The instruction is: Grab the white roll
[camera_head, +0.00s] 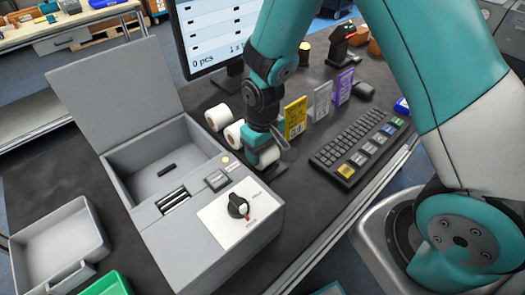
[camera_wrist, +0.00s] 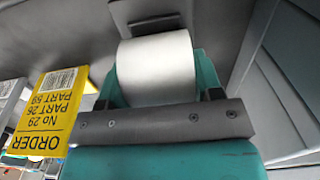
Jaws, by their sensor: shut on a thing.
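A white roll (camera_wrist: 156,68) sits between the fingers of my gripper (camera_wrist: 155,92) in the wrist view, and the gripper is shut on it. In the head view my gripper (camera_head: 266,150) is low over the dark table, with the held roll (camera_head: 267,157) partly hidden by the fingers. Two more white rolls stand or lie behind it, one at the far left (camera_head: 218,117) and one closer (camera_head: 234,134). I cannot tell whether the held roll touches the table.
An open grey box machine (camera_head: 180,185) with a knob stands left of my gripper. A monitor (camera_head: 215,35) is behind. A grey tray (camera_head: 60,250) and green bin (camera_head: 108,284) are at lower left.

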